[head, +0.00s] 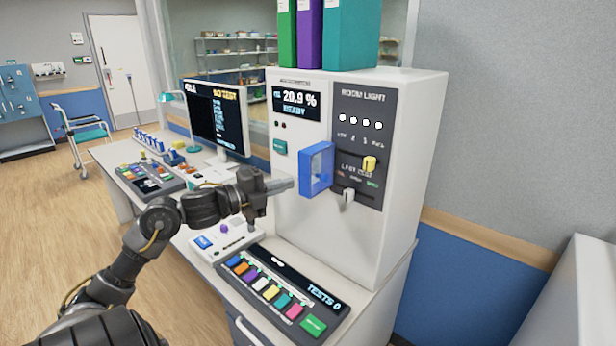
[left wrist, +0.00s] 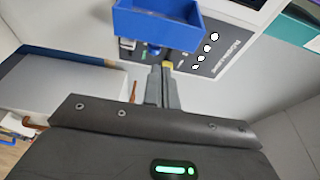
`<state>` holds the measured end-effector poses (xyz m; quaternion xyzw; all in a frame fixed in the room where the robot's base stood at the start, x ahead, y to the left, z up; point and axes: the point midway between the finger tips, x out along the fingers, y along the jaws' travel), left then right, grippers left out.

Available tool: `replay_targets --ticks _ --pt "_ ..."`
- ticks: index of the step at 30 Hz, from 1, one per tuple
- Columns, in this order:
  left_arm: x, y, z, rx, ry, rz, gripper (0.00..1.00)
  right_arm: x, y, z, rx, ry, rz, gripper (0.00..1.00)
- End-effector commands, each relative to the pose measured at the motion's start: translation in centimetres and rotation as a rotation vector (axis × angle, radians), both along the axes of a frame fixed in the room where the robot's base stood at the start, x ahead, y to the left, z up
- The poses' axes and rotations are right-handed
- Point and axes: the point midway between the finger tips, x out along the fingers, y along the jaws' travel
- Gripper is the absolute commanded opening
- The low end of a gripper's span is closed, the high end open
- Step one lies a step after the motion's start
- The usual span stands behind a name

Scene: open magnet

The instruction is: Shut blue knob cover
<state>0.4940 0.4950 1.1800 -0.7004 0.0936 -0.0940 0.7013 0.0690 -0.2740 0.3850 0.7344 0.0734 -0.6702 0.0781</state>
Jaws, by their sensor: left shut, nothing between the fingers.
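The blue knob cover (head: 317,168) is a hollow blue box-like frame that stands swung out from the front of the white cabinet (head: 408,150). Beside it the dark room light panel (head: 361,125) shows a yellow knob (head: 370,163) and a pale knob (head: 347,197). My left gripper (head: 291,185) is shut and empty, with its tips close to the cover's left side in the head view. I cannot tell whether they touch. In the left wrist view the cover (left wrist: 158,24) is at the top, just beyond the shut fingers (left wrist: 161,70). My right gripper is not in view.
A control box with coloured keys (head: 275,290) lies on the desk below the cabinet. A small white device (head: 225,240) sits beneath my left arm. A monitor (head: 217,115) stands behind, and several binders (head: 350,35) stand on the cabinet.

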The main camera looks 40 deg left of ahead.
Motion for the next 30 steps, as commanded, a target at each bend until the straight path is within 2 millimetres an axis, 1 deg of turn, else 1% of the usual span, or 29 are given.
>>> replay_targets --ticks 1,6,12,18,30 --pt "0.9 -0.2 0.5 -0.003 -0.002 -0.002 0.00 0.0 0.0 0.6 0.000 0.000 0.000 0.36" --pt "3.7 -1.0 0.5 -0.005 -0.003 0.000 0.00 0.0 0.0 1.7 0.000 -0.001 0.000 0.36" --pt "6.1 -1.6 0.3 -0.004 -0.002 0.001 0.00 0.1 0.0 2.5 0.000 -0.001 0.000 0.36" --pt "6.9 -1.9 0.0 -0.002 0.001 0.001 0.00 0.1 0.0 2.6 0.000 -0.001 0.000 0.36" --pt "7.1 -2.0 0.0 -0.001 -0.001 -0.008 0.00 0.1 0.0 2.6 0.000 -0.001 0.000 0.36"
